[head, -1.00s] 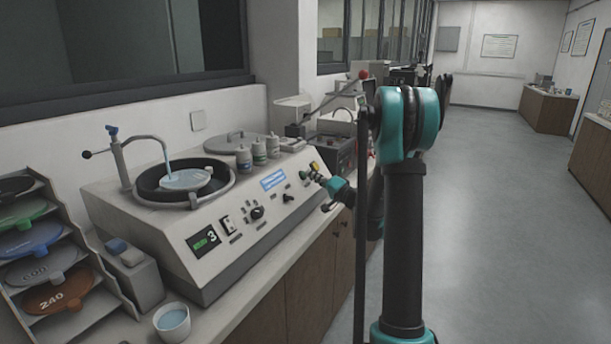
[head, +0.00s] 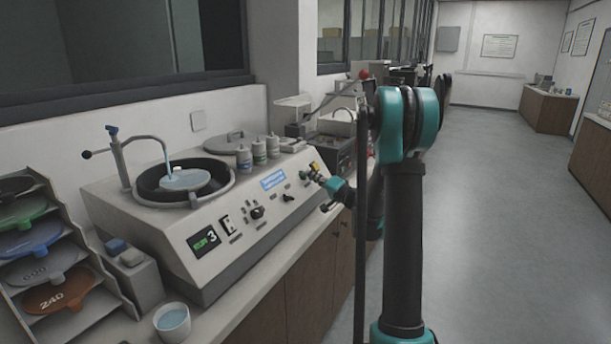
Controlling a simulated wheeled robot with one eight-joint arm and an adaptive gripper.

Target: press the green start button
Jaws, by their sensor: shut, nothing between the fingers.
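A small green button (head: 304,175) sits at the right end of the sloping front panel of the grey-white machine (head: 222,222), with a yellow part (head: 314,167) just above and right of it. My gripper (head: 320,179) is shut and empty, small in the picture, at the right end of this panel. Its tip points left toward the green button and looks very close to it. I cannot tell whether they touch. My upright arm hides part of the bench behind it.
A tiered rack of discs (head: 50,262), a grey box (head: 135,272) and a white cup (head: 172,322) stand at the left. The floor at right is clear.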

